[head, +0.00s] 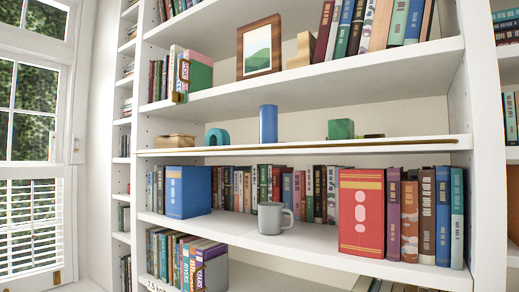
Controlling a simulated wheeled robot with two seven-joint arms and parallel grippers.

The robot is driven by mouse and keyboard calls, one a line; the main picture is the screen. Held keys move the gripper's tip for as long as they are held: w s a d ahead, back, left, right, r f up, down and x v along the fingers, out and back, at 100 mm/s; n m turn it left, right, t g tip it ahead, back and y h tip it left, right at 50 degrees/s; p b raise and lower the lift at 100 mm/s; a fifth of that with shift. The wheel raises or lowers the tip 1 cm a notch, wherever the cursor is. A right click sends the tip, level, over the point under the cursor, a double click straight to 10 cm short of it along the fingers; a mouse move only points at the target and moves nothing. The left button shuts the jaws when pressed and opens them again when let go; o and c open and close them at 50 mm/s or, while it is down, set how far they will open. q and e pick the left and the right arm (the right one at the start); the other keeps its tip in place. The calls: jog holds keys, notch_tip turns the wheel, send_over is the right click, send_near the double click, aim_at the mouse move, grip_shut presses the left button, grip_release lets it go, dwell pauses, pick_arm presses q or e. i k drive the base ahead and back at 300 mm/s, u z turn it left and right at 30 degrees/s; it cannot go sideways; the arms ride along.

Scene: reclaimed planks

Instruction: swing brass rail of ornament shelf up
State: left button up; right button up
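The ornament shelf (430,145) is the white middle shelf of the bookcase. A thin brass rail (300,148) runs along its front edge, nearly the full width, low against the white board. A small brass-coloured piece (374,136) shows just above the edge toward the right. On the shelf stand a wooden box (175,141), a teal arch (217,136), an upright blue cylinder (268,124) and a green block (341,129). Neither of my grippers is in view.
The shelf above holds books, a picture frame (259,48) and a wooden ornament (301,50). The shelf below holds books, a grey mug (273,218) and a large red book (361,213). A window (32,130) is at left. Space before the rail looks clear.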

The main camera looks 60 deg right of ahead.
aim_at(443, 141)
jog(key=z, duration=0.05)
jog(key=k, duration=0.05)
jog(key=z, duration=1.25)
